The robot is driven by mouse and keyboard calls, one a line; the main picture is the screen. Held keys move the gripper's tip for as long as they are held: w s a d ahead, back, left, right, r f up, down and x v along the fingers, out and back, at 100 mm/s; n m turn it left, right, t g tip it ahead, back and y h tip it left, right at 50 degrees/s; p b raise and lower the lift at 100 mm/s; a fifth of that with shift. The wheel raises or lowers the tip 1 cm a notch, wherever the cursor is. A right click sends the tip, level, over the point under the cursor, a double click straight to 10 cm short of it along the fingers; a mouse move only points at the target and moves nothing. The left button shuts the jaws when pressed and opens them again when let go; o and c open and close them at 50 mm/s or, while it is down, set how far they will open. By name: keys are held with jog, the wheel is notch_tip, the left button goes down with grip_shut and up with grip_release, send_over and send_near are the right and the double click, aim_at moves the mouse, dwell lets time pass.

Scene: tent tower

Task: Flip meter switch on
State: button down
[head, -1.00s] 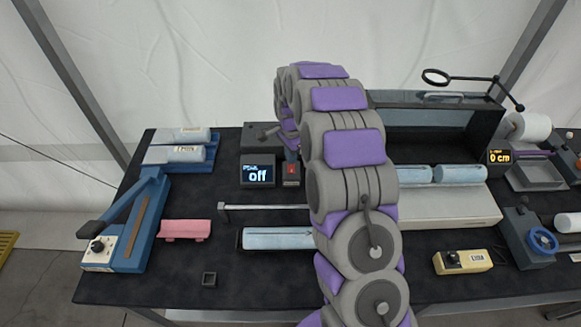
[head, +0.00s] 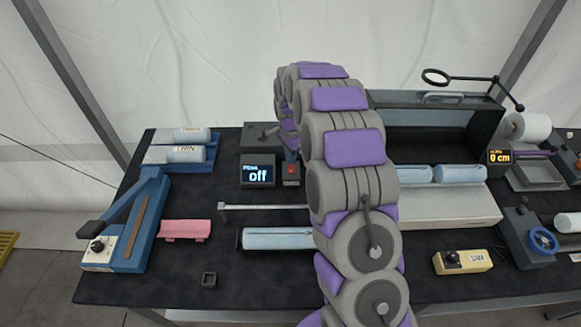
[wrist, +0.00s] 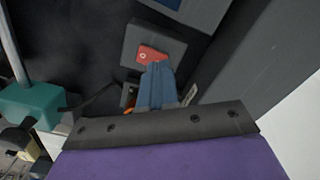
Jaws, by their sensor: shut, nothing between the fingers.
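The meter (head: 258,170) is a dark box on the table with a lit screen that reads "off". The red switch (head: 291,170) sits on a small dark block just right of the screen. In the wrist view the red switch (wrist: 152,54) shows near the top middle on its grey housing. My gripper (wrist: 157,66) is shut and empty, its blue-grey fingertips at the lower edge of the red switch; I cannot tell whether they touch it. In the head view my arm hides the fingertips.
A metal bar (head: 262,207) and a blue cylinder in a tray (head: 277,239) lie in front of the meter. A large dark open box (head: 425,124) stands right of it. A pink holder (head: 185,230) and a blue lever device (head: 140,225) are at the left.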

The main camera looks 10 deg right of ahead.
jog(key=shift+f, duration=0.95)
dwell(0.7)
jog(key=shift+r, duration=0.1)
jog(key=shift+r+p, duration=1.25)
jog(key=shift+r, duration=2.15)
